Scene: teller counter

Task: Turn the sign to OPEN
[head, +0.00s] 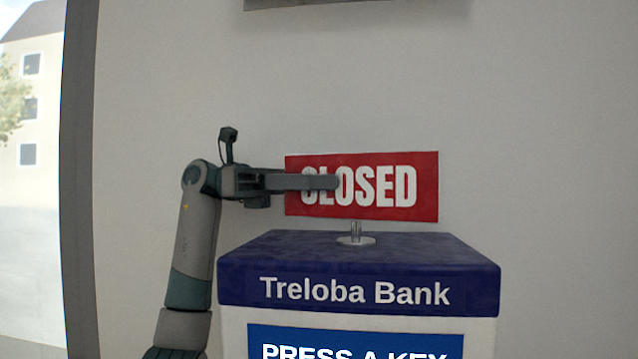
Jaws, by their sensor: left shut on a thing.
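The sign (400,187) is a red board with white letters reading CLOSED. It stands upright on a short metal post with a round foot (356,240) on top of the Treloba Bank box. My left gripper (325,182) comes in from the left and reaches across the left part of the sign, covering part of the first letters. It is shut on the sign's left side. The sign's back face is hidden. My right gripper is not in view.
The box (240,281) has a dark blue top and a blue panel on its front reading PRESS A KEY. A plain pale wall (540,150) stands behind. A window (30,200) is at the far left. Space right of the sign is clear.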

